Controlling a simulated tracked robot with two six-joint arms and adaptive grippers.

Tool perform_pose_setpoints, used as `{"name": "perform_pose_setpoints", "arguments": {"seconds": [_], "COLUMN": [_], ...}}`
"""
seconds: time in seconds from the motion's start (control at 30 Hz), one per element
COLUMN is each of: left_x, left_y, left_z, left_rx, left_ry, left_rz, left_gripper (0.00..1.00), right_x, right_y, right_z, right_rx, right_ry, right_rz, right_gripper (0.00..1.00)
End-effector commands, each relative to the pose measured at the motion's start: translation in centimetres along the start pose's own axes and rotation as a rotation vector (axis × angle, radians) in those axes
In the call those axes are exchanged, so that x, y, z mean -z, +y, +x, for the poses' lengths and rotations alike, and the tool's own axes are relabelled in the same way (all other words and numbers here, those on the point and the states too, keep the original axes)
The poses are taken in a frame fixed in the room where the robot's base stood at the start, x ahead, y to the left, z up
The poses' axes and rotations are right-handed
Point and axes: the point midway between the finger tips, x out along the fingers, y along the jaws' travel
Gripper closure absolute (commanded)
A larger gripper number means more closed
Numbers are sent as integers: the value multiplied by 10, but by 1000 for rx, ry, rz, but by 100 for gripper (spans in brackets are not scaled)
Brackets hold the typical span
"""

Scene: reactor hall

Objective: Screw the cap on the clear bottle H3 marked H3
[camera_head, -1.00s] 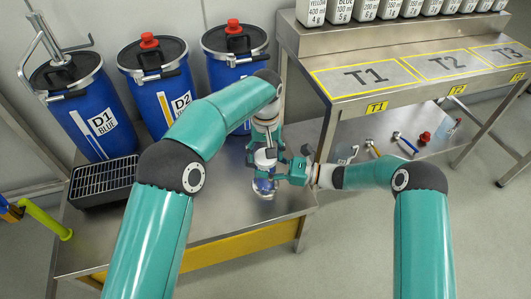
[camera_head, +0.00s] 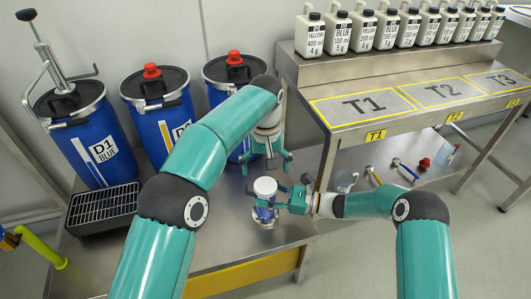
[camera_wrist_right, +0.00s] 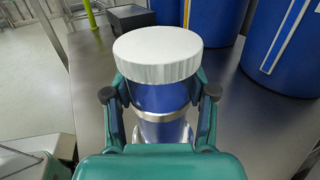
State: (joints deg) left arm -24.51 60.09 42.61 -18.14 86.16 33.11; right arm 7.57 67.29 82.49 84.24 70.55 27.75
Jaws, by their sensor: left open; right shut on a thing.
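The bottle (camera_head: 264,213) is clear with blue showing in it, and stands upright on the steel table. Its H3 mark cannot be read. A wide white cap (camera_head: 265,186) sits level on top; how tight it is cannot be told. In the right wrist view the cap (camera_wrist_right: 158,54) hides the neck of the bottle (camera_wrist_right: 160,98). My right gripper (camera_head: 277,200) is shut on the bottle from the right side, below the cap; its fingers flank it in the wrist view (camera_wrist_right: 160,93). My left gripper (camera_head: 267,168) is open and empty just above the cap, pointing down.
Blue drums (camera_head: 165,112) stand behind on the table, one with a pump. A black grated box (camera_head: 102,205) is at the left. A raised bench (camera_head: 415,88) at the right carries a row of white bottles. Tools lie on its lower shelf.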

Motion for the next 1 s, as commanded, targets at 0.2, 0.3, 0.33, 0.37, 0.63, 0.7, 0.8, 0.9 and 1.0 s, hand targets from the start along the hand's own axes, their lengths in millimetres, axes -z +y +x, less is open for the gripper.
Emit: {"name": "perform_pose_setpoints", "arguments": {"seconds": [0.2,0.3,0.33,0.37,0.63,0.7,0.8,0.9,1.0], "left_x": [1,2,2,2,0,0,-1,-1,-1], "left_y": [1,2,2,1,0,0,0,0,0], "left_z": [-35,-43,-45,-46,-57,-58,-59,-59,-59], "left_rx": [0,0,-1,0,-1,-1,-1,0,0], "left_ry": [1,2,3,2,1,-1,-1,-1,-1], "left_rz": [0,1,1,1,1,1,1,1,1], "left_gripper": [3,3,3,3,3,3,3,3,3], "right_x": [0,0,0,0,0,0,0,0,0], "right_y": [0,0,0,0,0,0,0,0,0], "right_z": [0,0,0,0,0,0,0,0,0], "right_rx": [0,0,0,0,0,0,0,0,0], "right_ry": [0,-1,-1,0,0,0,0,0,0], "right_rz": [0,0,0,0,0,0,0,0,0], "right_gripper": [100,100,100,100,100,100,100,100,100]}}
